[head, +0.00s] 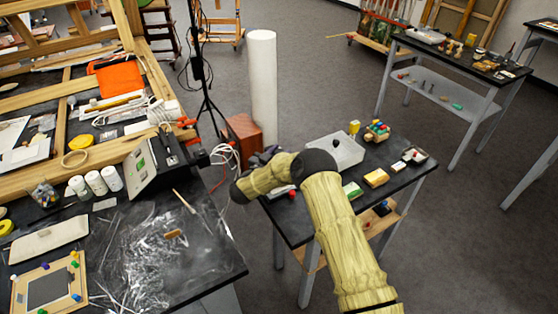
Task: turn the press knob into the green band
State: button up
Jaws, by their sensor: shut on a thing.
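A white box (338,150) with a small black knob (335,142) on top stands on the dark right-hand table. I cannot tell whether this is the press knob, and I make out no green band on it. A dark box with a sloped pale panel (145,162) stands on the left table and shows small green marks, too small to read. My arm reaches up from the bottom, bends at a dark joint over the right-hand table and runs left to a dark wrist near its left edge. My gripper's fingers and anything between them are hidden behind the arm.
A small red round thing (291,194) sits just below my forearm. Yellow and green blocks (376,178) lie right of my arm. A white column (263,90) and a reddish box (243,132) stand behind. Clear floor (450,230) lies to the right.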

jog(key=shift+m+g+h+b, duration=1)
jog(key=shift+m+h+b, duration=0.15)
jog(key=shift+h, duration=0.25)
jog(key=shift+r, duration=0.1)
jog(key=o, duration=1)
jog(key=shift+a, duration=0.1)
jog(key=b+v, duration=0.2)
jog(key=v, duration=0.9)
jog(key=shift+s+a+b, duration=0.25)
jog(key=shift+s+b, duration=0.05)
jog(key=shift+b, duration=0.1)
